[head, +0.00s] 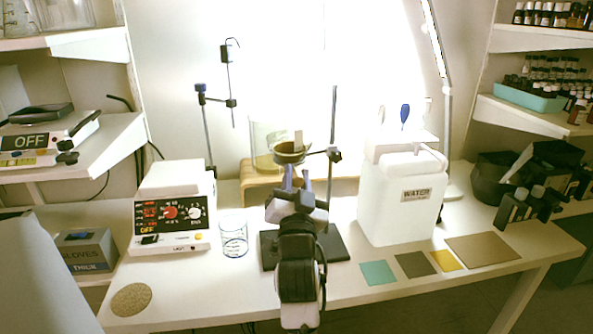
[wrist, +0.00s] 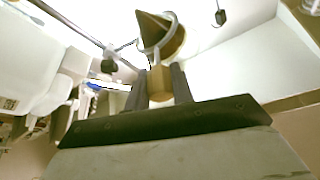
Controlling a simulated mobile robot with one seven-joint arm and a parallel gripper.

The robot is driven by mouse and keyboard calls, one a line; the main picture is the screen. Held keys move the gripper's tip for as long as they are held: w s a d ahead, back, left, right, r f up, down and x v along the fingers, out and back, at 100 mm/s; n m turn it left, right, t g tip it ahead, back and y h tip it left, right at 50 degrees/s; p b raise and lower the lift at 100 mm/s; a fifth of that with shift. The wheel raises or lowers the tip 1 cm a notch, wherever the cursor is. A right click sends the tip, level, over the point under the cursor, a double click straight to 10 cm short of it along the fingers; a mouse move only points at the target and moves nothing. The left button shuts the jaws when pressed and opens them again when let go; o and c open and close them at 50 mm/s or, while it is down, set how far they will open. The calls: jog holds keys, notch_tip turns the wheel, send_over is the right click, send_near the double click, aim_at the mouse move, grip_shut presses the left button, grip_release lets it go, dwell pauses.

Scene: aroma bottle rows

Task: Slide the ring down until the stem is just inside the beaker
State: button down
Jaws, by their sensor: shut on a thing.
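A dark brown funnel (head: 290,157) sits in a ring held out from an upright rod (head: 334,115). The wrist view shows the funnel (wrist: 158,32) with a pale ring (wrist: 147,50) around it and a dark clamp (wrist: 110,66) on the rod. My gripper (head: 296,177) is just below the funnel. In the wrist view, my gripper (wrist: 161,84) is shut on the short brown stem under the cone. A clear beaker (head: 233,238) stands on the table left of the stand base (head: 333,247). My arm hides the middle of the base.
A hotplate device (head: 170,220) stands at left and a white water container (head: 400,195) at right. A large glass vessel (head: 264,135) stands on a wooden riser behind. Coloured mats (head: 378,273) lie at front right. Another clamp stand (head: 207,130) is at back left.

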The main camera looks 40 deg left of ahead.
notch_tip(320, 180, down, 8)
jog(key=b, duration=0.4)
jog(key=c, duration=1.2)
grip_release()
jog(key=shift+r, duration=0.1)
